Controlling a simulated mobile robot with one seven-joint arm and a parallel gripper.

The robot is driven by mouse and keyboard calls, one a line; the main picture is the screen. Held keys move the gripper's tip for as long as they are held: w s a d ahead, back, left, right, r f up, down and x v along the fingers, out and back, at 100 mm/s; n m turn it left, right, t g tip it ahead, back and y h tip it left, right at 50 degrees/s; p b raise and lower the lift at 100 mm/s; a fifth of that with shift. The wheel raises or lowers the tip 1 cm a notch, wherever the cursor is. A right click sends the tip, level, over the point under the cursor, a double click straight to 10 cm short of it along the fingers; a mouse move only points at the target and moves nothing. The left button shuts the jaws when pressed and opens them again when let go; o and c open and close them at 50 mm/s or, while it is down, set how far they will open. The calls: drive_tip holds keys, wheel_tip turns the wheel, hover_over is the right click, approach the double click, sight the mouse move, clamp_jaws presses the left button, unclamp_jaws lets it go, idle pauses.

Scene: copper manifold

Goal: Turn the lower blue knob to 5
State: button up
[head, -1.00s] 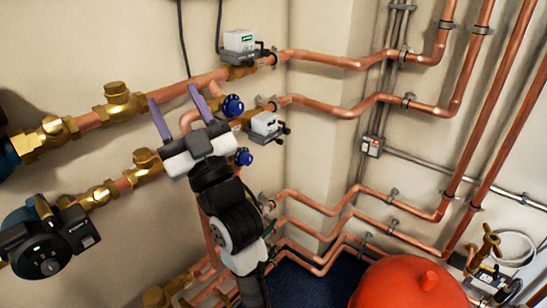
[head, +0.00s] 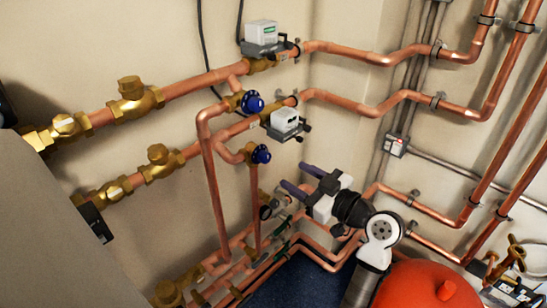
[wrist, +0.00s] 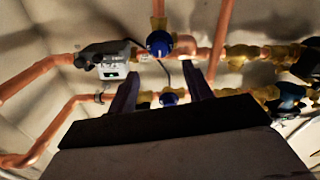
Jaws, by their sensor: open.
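The lower blue knob (head: 261,154) sits on a brass valve above a thin vertical copper pipe. The upper blue knob (head: 253,102) is above it and slightly left. My gripper (head: 294,177) is open and empty, below and right of the lower knob in the head view, its purple fingers pointing up-left. The wrist view appears upside down. There the lower knob (wrist: 159,43) shows just beyond and between the open fingertips (wrist: 160,58), apart from them. The upper knob (wrist: 168,98) shows between the fingers. The setting on the lower knob is too small to read.
A white actuator box (head: 285,120) is right of the knobs, with another (head: 261,33) above. A wide copper pipe (head: 211,180) runs down left of the lower knob. More pipes run low behind my gripper. A red vessel (head: 415,288) stands at lower right.

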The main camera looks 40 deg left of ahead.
sight(268, 159)
drive_tip(key=a, duration=0.3)
drive_tip(key=a+p, duration=0.1)
drive_tip(key=a, duration=0.2)
drive_tip(key=a+p, duration=0.1)
drive_tip(key=a, duration=0.2)
drive_tip(key=shift+w, duration=0.35)
drive_tip(key=c, duration=1)
drive_tip(key=shift+o, duration=0.2)
